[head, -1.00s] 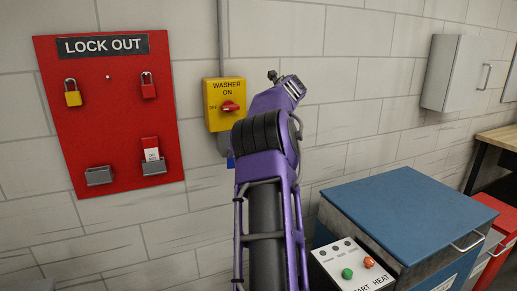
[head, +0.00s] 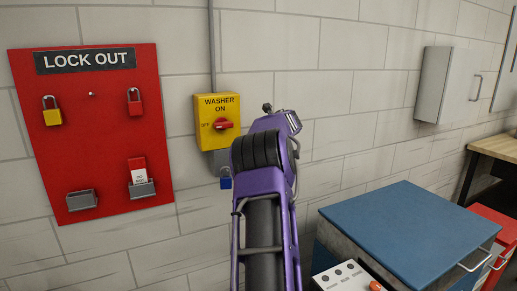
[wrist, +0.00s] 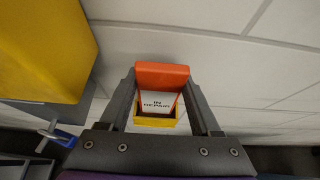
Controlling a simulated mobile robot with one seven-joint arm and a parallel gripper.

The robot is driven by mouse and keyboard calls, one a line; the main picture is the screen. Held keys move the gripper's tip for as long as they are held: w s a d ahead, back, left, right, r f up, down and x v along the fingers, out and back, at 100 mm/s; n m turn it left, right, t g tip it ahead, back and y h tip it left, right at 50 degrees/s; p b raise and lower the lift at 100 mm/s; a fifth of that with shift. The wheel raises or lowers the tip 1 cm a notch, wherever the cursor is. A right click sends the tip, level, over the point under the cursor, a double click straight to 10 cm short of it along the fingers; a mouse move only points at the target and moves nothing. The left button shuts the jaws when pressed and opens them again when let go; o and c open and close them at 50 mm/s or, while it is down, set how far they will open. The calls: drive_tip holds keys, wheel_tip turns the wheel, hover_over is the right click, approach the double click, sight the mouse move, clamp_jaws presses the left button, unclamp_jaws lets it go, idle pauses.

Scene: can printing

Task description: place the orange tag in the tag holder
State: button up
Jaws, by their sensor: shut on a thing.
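My gripper (wrist: 159,82) is shut on the orange tag (wrist: 162,68) in the wrist view. In the head view my purple arm hides the gripper and tag. Two grey tag holders are on the red LOCK OUT board at the left. The left holder (head: 82,200) looks empty. The right holder (head: 143,189) has a red tag with a white label (head: 138,171) in it. The gripper is away from both holders.
The yellow WASHER switch box (head: 217,122) has a blue padlock (head: 225,178) beneath it; the box (wrist: 40,45) is close to my gripper's left in the wrist view. A yellow padlock (head: 51,112) and red padlock (head: 135,103) hang on the board. A blue-topped machine (head: 405,230) stands right.

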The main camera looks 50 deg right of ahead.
drive_tip(key=shift+f, duration=1.3)
drive_tip(key=shift+f, duration=0.1)
drive_tip(key=shift+f, duration=0.15)
drive_tip(key=o, duration=1.3)
drive_tip(key=shift+r, duration=0.2)
drive_tip(key=shift+s+r, duration=0.1)
drive_tip(key=b+v, duration=0.1)
drive_tip(key=v, duration=1)
drive_tip(key=shift+s+a+r, duration=0.1)
drive_tip(key=shift+s, duration=0.25)
